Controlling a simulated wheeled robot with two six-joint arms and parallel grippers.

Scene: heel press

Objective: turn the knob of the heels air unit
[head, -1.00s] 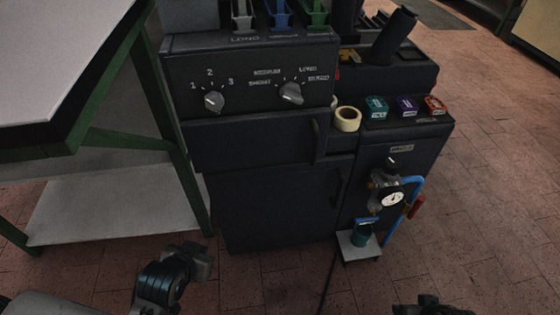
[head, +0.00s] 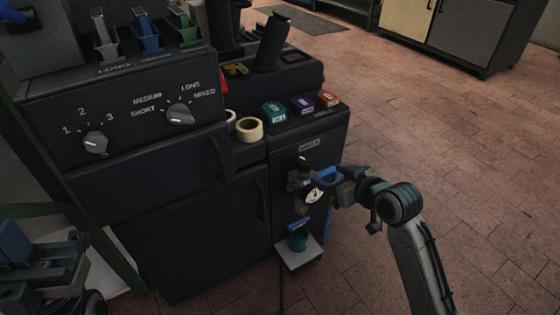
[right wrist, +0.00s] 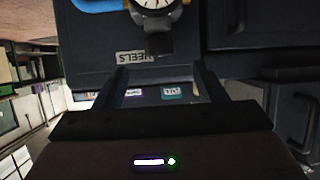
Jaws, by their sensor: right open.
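The heels air unit (head: 314,195) is on the front of the dark cabinet's right section, with a round white gauge that also shows in the right wrist view (right wrist: 157,4). Its black knob (head: 302,161) sits above the gauge, under a small label; in the right wrist view the knob (right wrist: 158,42) appears beside the upside-down HEELS label (right wrist: 137,57). My right gripper (head: 333,180) is open, close to the unit from the right. In its wrist view the knob lies beyond the gap between the fingers (right wrist: 162,82), not gripped. My left gripper (head: 60,262) is at the lower left, its jaws unclear.
Tape (head: 249,129) and coloured boxes (head: 302,104) lie on the cabinet.

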